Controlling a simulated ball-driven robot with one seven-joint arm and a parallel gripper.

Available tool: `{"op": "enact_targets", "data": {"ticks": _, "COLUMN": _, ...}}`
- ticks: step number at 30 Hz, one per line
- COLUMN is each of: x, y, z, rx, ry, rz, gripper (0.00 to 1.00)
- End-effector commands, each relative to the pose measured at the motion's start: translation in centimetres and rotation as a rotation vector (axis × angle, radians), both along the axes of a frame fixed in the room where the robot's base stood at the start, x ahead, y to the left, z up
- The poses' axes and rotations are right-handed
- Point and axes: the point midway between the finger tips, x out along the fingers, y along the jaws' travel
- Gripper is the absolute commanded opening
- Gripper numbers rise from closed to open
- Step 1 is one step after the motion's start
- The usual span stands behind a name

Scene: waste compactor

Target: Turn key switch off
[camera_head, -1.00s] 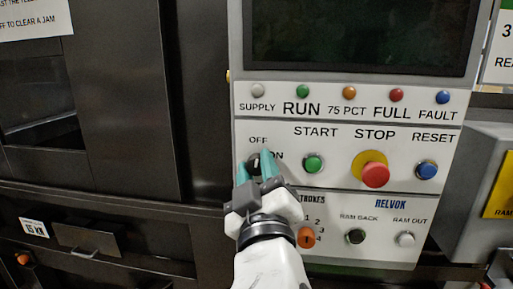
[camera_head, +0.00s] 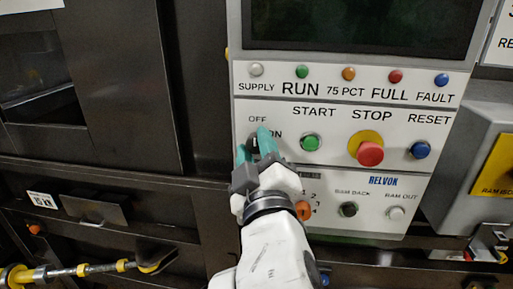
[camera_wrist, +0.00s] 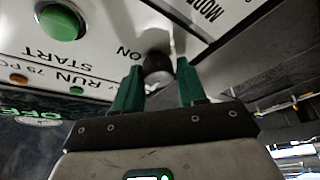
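The key switch (camera_head: 254,145) is a small dark round knob under the OFF label and left of the ON label on the white control panel (camera_head: 440,148). It also shows in the wrist view (camera_wrist: 157,66). My gripper (camera_head: 254,142) is at the panel with its two teal fingers apart, one on each side of the switch. In the wrist view the fingertips (camera_wrist: 158,74) flank the dark knob, and I cannot tell whether they touch it. The fingers partly hide the switch in the head view, so its exact turn is unclear.
The green START button (camera_head: 310,142) is just right of the switch. The red STOP mushroom button (camera_head: 369,153) and blue RESET button (camera_head: 420,150) are further right. An orange selector (camera_head: 303,210) sits below, close to my wrist. A dark screen (camera_head: 360,25) is above.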

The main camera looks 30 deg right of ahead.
Motion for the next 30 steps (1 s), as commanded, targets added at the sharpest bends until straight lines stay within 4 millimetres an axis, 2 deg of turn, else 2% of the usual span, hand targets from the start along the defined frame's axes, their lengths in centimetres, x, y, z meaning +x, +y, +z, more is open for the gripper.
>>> {"op": "enact_targets", "data": {"ticks": 1, "x": 0.0, "y": 0.0, "z": 0.0, "rx": 0.0, "ry": 0.0, "rz": 0.0, "gripper": 0.46}}
{"op": "enact_targets", "data": {"ticks": 6, "x": 0.0, "y": -0.1, "z": 0.0, "rx": 0.0, "ry": 0.0, "rz": -0.001, "gripper": 0.61}}
{"op": "enact_targets", "data": {"ticks": 16, "x": -0.6, "y": 0.2, "z": -0.3, "rx": 0.0, "ry": -0.001, "rz": -0.002, "gripper": 0.61}}
{"op": "enact_targets", "data": {"ticks": 20, "x": -2.2, "y": 0.7, "z": -0.9, "rx": 0.001, "ry": 0.0, "rz": 0.0, "gripper": 0.61}}
{"op": "enact_targets", "data": {"ticks": 30, "x": -8.0, "y": 2.7, "z": -2.4, "rx": 0.001, "ry": -0.001, "rz": 0.001, "gripper": 0.61}}
